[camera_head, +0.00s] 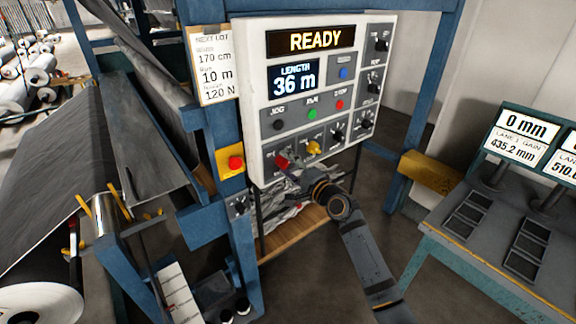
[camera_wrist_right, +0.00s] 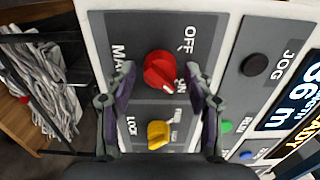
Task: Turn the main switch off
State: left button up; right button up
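The main switch is a red knob (camera_head: 282,161) at the lower left of the white control panel (camera_head: 254,130). In the right wrist view the red knob (camera_wrist_right: 158,66) sits on a grey plate marked OFF and ON, and its pale mark points towards ON. My right gripper (camera_head: 296,173) is in front of the panel's lower edge. In the right wrist view its two fingers (camera_wrist_right: 160,78) are spread, one on each side of the red knob, with gaps visible between them and it. My left gripper is in neither view.
A yellow knob (camera_wrist_right: 158,134) marked LOCK is beside the red one. A black JOG button (camera_wrist_right: 254,66) and a green button (camera_wrist_right: 226,126) are near. The display (camera_head: 315,40) reads READY. A red stop button (camera_head: 236,162) on yellow is left of the panel.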

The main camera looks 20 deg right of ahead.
jog(key=c, duration=0.9)
jog(key=shift+f, duration=0.1)
jog(key=n+b, duration=0.3)
jog(key=shift+f+n, duration=0.2)
jog(key=shift+n, duration=0.1)
jog(key=n+b, duration=0.4)
jog(key=n, duration=0.1)
jog(key=n+b, duration=0.3)
jog(key=n, duration=0.1)
jog(key=shift+n+b, duration=0.4)
jog(key=n+b, duration=0.2)
jog(key=n, duration=0.2)
jog(key=shift+r, duration=0.15)
jog(key=shift+n+b, duration=0.35)
jog(key=shift+n, duration=0.05)
